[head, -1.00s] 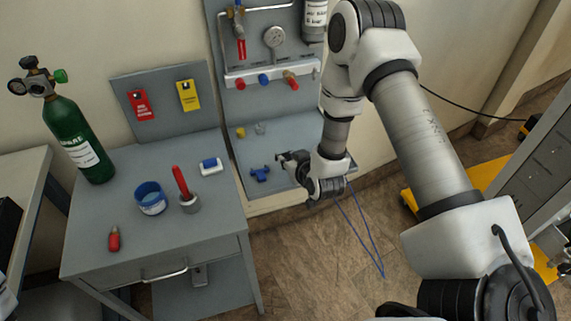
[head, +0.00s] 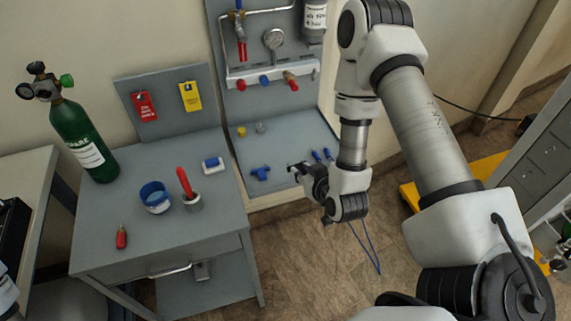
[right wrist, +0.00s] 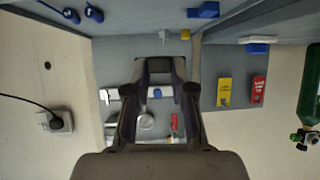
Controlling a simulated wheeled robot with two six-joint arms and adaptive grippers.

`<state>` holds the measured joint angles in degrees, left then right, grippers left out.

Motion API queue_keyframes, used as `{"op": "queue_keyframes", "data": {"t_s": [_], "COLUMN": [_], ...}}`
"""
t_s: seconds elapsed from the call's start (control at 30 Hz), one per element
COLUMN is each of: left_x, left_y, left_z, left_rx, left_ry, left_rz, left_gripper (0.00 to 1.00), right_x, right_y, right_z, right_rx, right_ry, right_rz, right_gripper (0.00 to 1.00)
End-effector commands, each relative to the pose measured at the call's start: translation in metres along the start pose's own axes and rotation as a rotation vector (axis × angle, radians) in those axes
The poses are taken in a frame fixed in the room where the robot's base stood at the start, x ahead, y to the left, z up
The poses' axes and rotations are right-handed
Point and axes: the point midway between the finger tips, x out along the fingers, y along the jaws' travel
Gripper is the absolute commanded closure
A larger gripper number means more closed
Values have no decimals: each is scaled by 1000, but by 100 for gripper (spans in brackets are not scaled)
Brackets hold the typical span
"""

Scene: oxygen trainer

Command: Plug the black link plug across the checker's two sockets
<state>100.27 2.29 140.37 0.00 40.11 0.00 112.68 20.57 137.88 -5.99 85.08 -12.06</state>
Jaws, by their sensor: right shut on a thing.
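My right gripper (head: 295,168) is over the front right part of the grey panel's shelf (head: 285,140), right of a blue tee-shaped piece (head: 261,173). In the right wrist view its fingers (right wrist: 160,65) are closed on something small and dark. The grip hides most of it, so I cannot make out its shape or confirm that it is the black link plug. I cannot pick out a checker with two sockets in either view. My left gripper is not in view.
Two blue plugs (head: 322,155) with leads lie right of my right gripper. Valves and a gauge (head: 274,39) are on the panel.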

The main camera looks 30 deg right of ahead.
Motion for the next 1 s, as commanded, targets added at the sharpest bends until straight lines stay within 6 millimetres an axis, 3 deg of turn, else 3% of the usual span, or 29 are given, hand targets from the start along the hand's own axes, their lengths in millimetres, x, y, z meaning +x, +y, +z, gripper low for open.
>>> {"op": "queue_keyframes", "data": {"t_s": [0.2,0.63,1.0], "left_x": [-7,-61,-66], "left_y": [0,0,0], "left_z": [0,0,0], "left_rx": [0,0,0], "left_ry": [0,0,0], "left_rz": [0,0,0], "left_gripper": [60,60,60], "right_x": [-27,-75,-81], "right_y": [0,0,0], "right_z": [4,7,14], "right_rx": [1,-2,0], "right_ry": [-3,-4,1], "right_rz": [0,0,0], "right_gripper": [100,100,100]}}
